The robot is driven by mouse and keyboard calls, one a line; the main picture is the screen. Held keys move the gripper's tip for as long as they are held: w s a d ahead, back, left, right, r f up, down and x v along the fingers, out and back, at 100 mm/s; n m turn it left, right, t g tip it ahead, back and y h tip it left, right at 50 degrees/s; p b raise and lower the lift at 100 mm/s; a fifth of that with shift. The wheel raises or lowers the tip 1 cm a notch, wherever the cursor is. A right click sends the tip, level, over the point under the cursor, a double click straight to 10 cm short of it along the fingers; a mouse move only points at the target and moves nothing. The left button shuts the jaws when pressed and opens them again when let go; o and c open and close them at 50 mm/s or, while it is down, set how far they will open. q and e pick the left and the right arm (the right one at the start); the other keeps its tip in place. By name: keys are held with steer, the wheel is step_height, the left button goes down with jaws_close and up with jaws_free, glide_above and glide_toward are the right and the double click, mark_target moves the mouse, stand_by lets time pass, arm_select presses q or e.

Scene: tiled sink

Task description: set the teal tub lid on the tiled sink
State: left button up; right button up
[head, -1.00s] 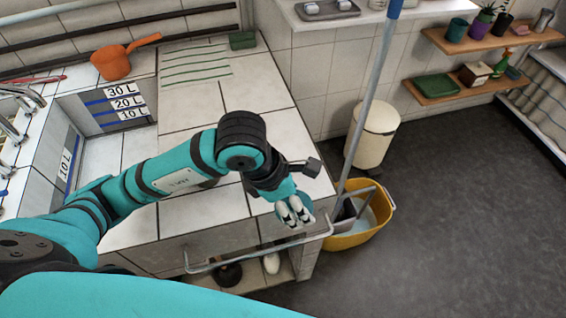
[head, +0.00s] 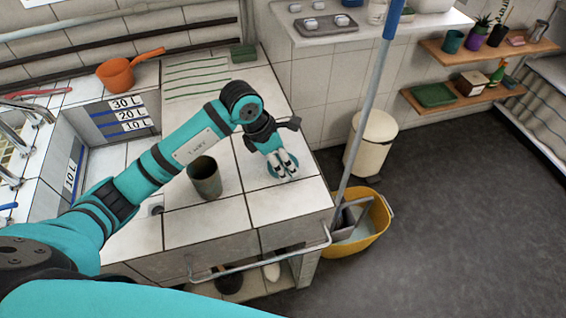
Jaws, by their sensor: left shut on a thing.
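My left gripper (head: 285,166) is over the right part of the tiled sink's flat top (head: 283,207). It is shut on the teal tub lid (head: 271,172), of which only a little shows around the fingers. The lid is low over the white tiles near the right edge; I cannot tell whether it touches them. My right gripper is not in view.
A dark grey-green cup (head: 205,180) stands on the tiles left of my gripper. An orange dipper (head: 117,74), a striped cloth (head: 196,76) and a green block (head: 243,53) lie farther back. A mop handle (head: 370,110) rises from a yellow bucket (head: 372,232) on the right.

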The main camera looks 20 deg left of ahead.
mark_target(283, 164)
arm_select(q)
steer(key=shift+f+p, duration=0.3)
steer(key=shift+f, duration=1.2)
steer(key=shift+f, duration=0.1)
steer(key=o, duration=0.9)
steer(key=shift+o, duration=0.2)
steer(key=b+v, duration=0.1)
steer(key=v, duration=1.1)
